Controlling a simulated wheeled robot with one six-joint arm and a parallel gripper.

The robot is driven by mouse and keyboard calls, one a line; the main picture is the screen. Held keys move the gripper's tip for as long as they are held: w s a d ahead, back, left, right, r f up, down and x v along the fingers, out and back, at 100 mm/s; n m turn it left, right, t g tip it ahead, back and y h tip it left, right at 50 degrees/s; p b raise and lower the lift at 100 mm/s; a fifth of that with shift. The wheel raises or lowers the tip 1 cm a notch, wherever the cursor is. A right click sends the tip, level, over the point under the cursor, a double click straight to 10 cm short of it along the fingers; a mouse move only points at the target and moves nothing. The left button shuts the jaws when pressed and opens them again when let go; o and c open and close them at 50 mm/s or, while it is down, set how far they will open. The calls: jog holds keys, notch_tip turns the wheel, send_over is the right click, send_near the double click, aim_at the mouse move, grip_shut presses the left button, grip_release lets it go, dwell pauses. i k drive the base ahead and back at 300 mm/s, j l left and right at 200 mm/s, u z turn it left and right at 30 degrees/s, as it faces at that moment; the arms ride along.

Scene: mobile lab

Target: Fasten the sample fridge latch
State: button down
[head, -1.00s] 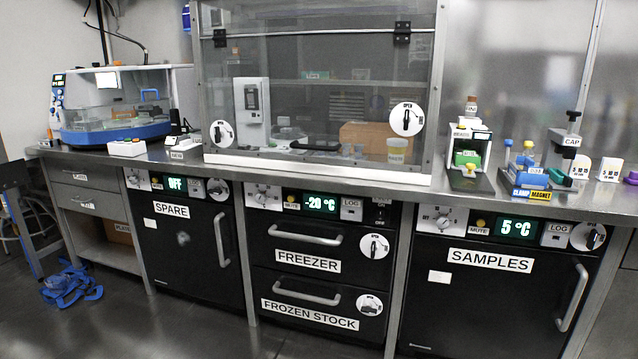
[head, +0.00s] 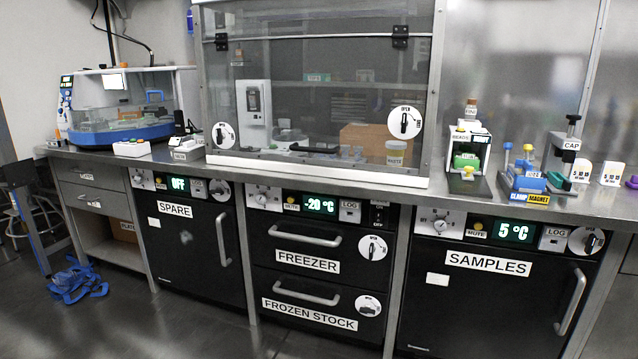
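The sample fridge (head: 478,297) is the black unit at the lower right with a "SAMPLES" label. Its door looks shut. A silver vertical handle (head: 571,301) is on the door's right side. Its display (head: 514,231) reads 5 °C. The latch (head: 587,241) is a dark knob on a round white plate at the panel's right end, above the handle. The knob is small and looks tilted; I cannot tell whether it is fastened. My gripper does not show in the head view.
A freezer (head: 310,262) with two drawers and a spare fridge (head: 189,250) stand left of the sample fridge. The steel counter (head: 400,192) above carries a glass-fronted hood and lab devices. Blue straps (head: 75,283) lie on the floor at left. The floor in front is clear.

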aim_at(589, 242)
jog(key=z, duration=1.35)
